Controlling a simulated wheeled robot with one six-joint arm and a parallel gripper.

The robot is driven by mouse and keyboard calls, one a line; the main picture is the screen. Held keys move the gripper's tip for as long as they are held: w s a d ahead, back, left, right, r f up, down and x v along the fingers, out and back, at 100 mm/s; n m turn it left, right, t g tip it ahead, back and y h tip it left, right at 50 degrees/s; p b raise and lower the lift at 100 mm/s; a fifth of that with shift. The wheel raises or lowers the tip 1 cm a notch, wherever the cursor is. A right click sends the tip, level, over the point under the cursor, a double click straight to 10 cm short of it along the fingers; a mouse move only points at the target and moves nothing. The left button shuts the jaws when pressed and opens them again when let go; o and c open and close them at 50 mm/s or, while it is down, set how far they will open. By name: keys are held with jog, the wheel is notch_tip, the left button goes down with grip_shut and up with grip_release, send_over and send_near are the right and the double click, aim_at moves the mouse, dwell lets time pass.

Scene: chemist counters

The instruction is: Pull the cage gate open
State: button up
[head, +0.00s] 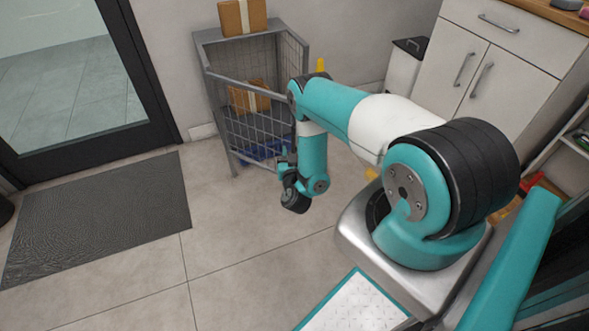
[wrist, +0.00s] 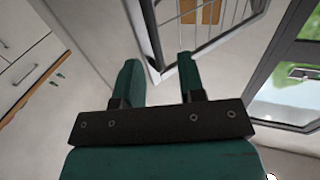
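The grey wire-mesh cage (head: 213,50) stands against the back wall. Its mesh gate (head: 245,132) is at the front, hinge side apparently left, and seems to stand at an angle out from the cage. My gripper (head: 286,160) is low at the gate's right edge, partly hidden by my own wrist. In the wrist view my gripper (wrist: 159,60) has its two teal fingers spread apart. The corner of the gate's metal frame (wrist: 150,45) reaches between or just beyond the fingertips. I cannot tell whether either finger touches it.
A cardboard box (head: 242,16) sits on top of the cage and another box (head: 249,98) is inside, above something blue (head: 262,150). A bin (head: 405,65) and white cabinets (head: 470,60) stand right. A dark mat (head: 100,215) lies by the glass door. Floor in front is clear.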

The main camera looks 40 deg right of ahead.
jog(key=p+v, duration=1.1)
jog(key=p, duration=0.4)
jog(key=shift+s+r, duration=0.1)
jog(key=shift+s, duration=0.05)
